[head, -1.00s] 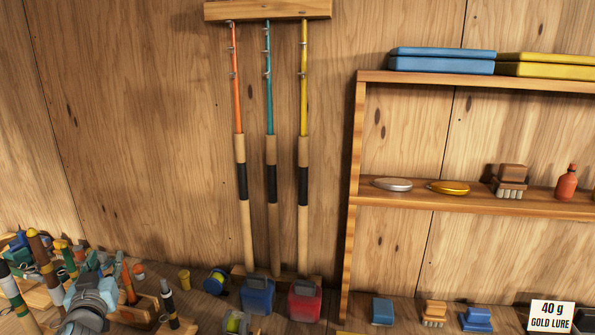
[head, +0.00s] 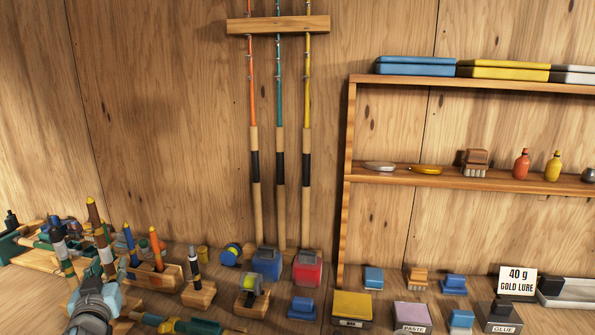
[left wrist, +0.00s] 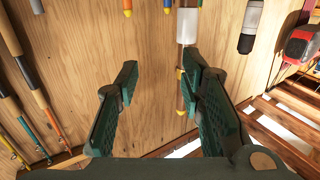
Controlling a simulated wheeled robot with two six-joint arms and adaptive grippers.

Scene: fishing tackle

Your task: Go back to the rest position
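My left gripper (head: 103,282) shows at the lower left of the head view, over the left part of the bench among upright handles and floats. My right gripper is not in view.
Three rods (head: 280,150) stand against the wall under a wooden rack (head: 278,25). A shelf (head: 480,180) with lures and bottles is at right. Bench holds a blue box (head: 267,265), a red box (head: 307,270), a wooden holder (head: 198,295) and a gold lure sign (head: 517,281).

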